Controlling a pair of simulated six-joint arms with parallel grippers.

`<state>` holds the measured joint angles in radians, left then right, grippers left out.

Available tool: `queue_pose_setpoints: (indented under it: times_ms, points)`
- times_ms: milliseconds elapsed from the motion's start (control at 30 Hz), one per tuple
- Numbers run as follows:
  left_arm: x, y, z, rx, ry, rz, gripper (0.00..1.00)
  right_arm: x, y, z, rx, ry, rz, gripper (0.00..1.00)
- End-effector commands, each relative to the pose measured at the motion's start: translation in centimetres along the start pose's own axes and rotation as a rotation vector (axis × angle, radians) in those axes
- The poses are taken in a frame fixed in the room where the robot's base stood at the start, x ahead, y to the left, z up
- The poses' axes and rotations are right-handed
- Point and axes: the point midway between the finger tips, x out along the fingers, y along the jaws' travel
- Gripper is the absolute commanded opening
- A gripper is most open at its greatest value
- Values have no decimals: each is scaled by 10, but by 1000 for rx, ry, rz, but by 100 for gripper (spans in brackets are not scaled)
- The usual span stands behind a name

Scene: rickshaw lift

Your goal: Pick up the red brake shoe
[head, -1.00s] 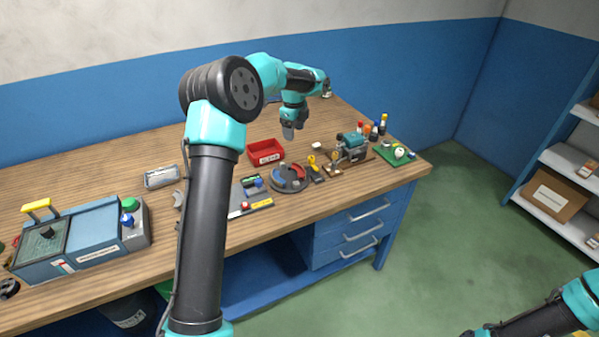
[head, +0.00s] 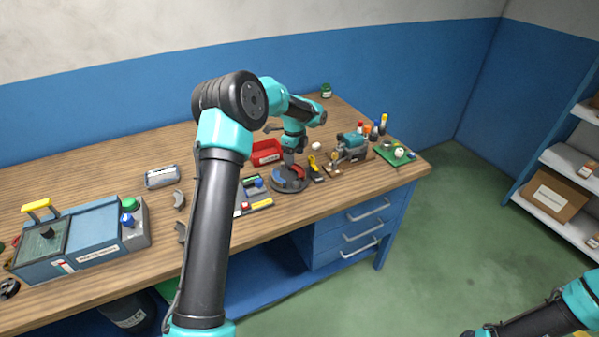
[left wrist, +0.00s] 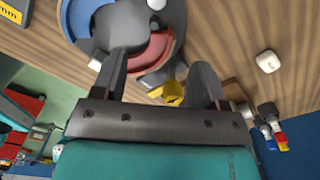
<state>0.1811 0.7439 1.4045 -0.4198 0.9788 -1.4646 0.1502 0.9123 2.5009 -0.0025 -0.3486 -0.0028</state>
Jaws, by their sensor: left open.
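The red brake shoe (left wrist: 152,52) is a curved red-lined piece in a round dark drum plate (head: 277,189) on the workbench. A blue-lined shoe (left wrist: 78,18) lies across from it in the same plate. In the head view my left gripper (head: 288,161) points down just above the plate and partly covers it. In the left wrist view the left gripper (left wrist: 161,61) is open, with the red shoe beyond and between its fingers, nearer the left finger. I cannot tell whether a finger touches the plate. Only part of my right arm shows at the lower right.
A red bin (head: 268,152) stands behind the plate. A grey tool board (head: 256,204) lies left of it, a yellow-handled tool (head: 313,165) right of it. A teal machine (head: 351,142) stands farther right.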

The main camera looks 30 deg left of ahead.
Motion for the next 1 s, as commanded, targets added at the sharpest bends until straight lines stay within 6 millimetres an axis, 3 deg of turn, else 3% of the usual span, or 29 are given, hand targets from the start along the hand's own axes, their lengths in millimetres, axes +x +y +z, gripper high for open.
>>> queue_pose_setpoints:
  times_ms: [500, 1000]
  points:
    - [50, 0, -1, 0, 0, 1, 66, 0, 0, 0, 0, 0, 0, 43]
    - [52, 0, -1, 0, 0, -1, 66, 0, 0, 0, 0, 0, 0, 43]
